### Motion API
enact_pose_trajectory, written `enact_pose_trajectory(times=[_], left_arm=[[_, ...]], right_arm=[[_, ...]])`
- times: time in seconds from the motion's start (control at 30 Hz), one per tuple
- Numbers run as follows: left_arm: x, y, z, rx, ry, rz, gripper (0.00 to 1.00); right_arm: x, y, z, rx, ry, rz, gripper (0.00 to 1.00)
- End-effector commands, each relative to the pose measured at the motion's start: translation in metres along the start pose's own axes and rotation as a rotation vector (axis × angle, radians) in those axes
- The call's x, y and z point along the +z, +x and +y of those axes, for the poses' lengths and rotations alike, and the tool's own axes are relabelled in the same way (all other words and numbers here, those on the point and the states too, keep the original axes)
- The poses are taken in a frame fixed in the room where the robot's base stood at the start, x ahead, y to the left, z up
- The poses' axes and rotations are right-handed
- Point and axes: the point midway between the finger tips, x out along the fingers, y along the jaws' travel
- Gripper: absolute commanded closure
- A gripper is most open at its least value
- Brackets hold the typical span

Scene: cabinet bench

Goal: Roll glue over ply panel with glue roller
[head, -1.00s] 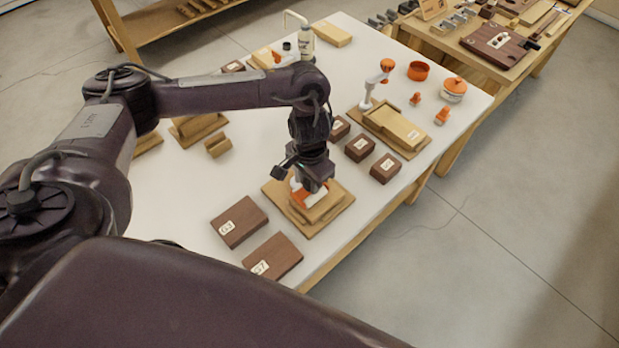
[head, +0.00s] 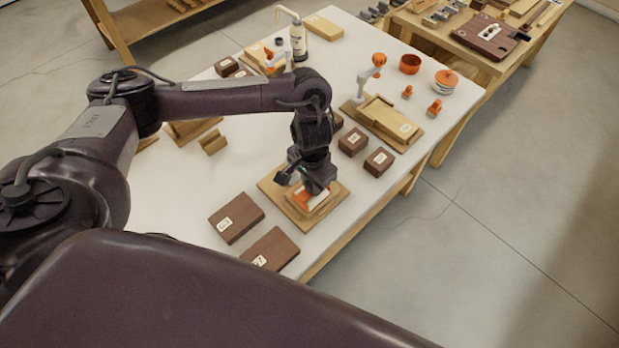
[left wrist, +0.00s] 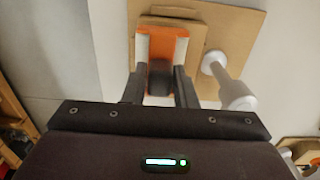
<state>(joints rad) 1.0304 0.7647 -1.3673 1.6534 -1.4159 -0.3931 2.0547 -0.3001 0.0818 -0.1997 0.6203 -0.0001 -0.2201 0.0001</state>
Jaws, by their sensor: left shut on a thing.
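My left gripper (head: 314,189) is shut on an orange and white tool, the glue roller (head: 301,193), and points down over the ply panel (head: 321,212). The panel lies on a larger tan board (head: 283,204) near the table's front right edge. In the left wrist view, the orange and white roller (left wrist: 168,45) sits between the fingers, over the board (left wrist: 238,40). The fingers hide part of it, and I cannot tell exactly how it touches the panel. A white rod-like part (left wrist: 228,82) stands to its right. My right gripper is not in view.
Dark numbered blocks (head: 237,217) lie left of the board, and more (head: 379,162) lie to its right.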

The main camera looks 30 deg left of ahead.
Motion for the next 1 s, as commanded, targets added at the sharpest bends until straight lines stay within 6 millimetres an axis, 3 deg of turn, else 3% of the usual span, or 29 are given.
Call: enact_pose_trajectory(times=[0.63, 1.0], left_arm=[[-0.001, 0.001, -0.024, -0.001, -0.001, 0.001, 0.93], [-0.001, 0.001, -0.024, 0.0, 0.001, 0.001, 0.93]], right_arm=[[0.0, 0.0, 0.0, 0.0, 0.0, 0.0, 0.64], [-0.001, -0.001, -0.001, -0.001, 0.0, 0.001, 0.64]])
